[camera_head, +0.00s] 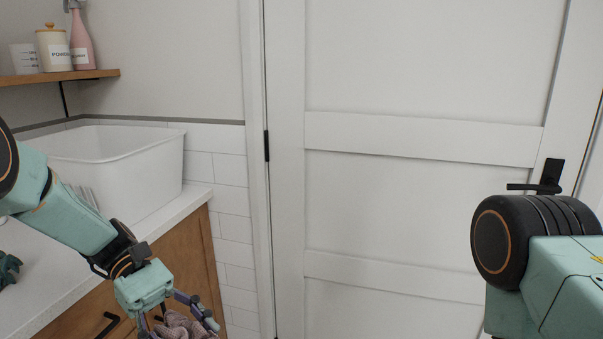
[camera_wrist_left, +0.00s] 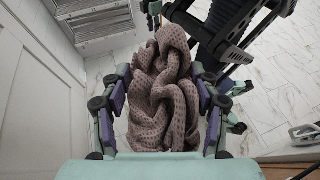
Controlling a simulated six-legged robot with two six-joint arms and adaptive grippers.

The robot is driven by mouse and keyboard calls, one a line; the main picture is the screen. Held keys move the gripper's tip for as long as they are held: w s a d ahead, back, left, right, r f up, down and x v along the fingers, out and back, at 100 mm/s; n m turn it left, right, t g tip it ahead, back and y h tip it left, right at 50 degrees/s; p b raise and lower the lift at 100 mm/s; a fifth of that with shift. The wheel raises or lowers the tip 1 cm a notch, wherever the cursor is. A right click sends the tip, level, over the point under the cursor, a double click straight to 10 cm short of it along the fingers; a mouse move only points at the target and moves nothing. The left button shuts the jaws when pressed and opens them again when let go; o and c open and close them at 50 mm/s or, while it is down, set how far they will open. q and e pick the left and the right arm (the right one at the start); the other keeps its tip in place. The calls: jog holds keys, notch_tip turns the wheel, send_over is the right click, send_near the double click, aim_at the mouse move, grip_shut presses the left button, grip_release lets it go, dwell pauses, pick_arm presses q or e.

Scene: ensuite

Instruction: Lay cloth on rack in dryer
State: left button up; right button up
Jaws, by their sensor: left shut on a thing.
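A crumpled mauve waffle-knit cloth (camera_wrist_left: 160,95) fills the middle of the left wrist view. It also shows at the bottom of the head view (camera_head: 180,326), mostly cut off by the frame edge. My left gripper (camera_head: 182,318) is shut on the cloth, with the cloth bunched between its fingers, in front of the wooden cabinet. The fingers show on both sides of the cloth in the left wrist view. My right arm shows at the right of the head view, but its gripper is out of frame. I cannot make out a dryer or its rack for certain.
A white tub (camera_head: 125,165) stands on the pale counter (camera_head: 45,285) above a wooden cabinet (camera_head: 180,270). A closed white door (camera_head: 420,190) with a black handle (camera_head: 545,180) is ahead. A wooden shelf (camera_head: 60,77) holds jars and a pink bottle. Tiled floor (camera_wrist_left: 285,90) shows below.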

pick_arm(q)
jog(key=n+t, duration=0.1)
jog(key=n+t+h, duration=0.1)
jog(key=n+t, duration=0.1)
jog(key=d+n+t+h, duration=0.1)
jog(key=n+t, duration=0.1)
jog(key=shift+w+r, duration=0.2)
jog(key=shift+w, duration=0.2)
jog(key=n+t, duration=0.2)
jog(key=t, duration=0.1)
jog(key=n+t, duration=0.2)
jog(key=shift+w+a+f, duration=0.1)
jog(key=shift+w+f, duration=0.15)
jog(key=shift+f, duration=0.15)
jog(key=n+t, duration=0.2)
jog(key=f+t, duration=0.1)
jog(key=shift+s+a+n+y, duration=0.15)
jog(key=shift+a+n+y, duration=0.15)
jog(key=shift+n, duration=0.1)
jog(key=shift+s+a+f+n+t+y, duration=0.15)
jog(key=shift+f+n+t+y, duration=0.2)
jog(key=shift+t, duration=0.25)
jog(key=shift+s+a+f+n+t+y, duration=0.2)
jog(key=shift+s+f+n+t+y, duration=0.15)
jog(key=shift+s+f+n+t, duration=0.35)
jog(key=shift+a+f, duration=0.2)
jog(key=shift+f, duration=0.05)
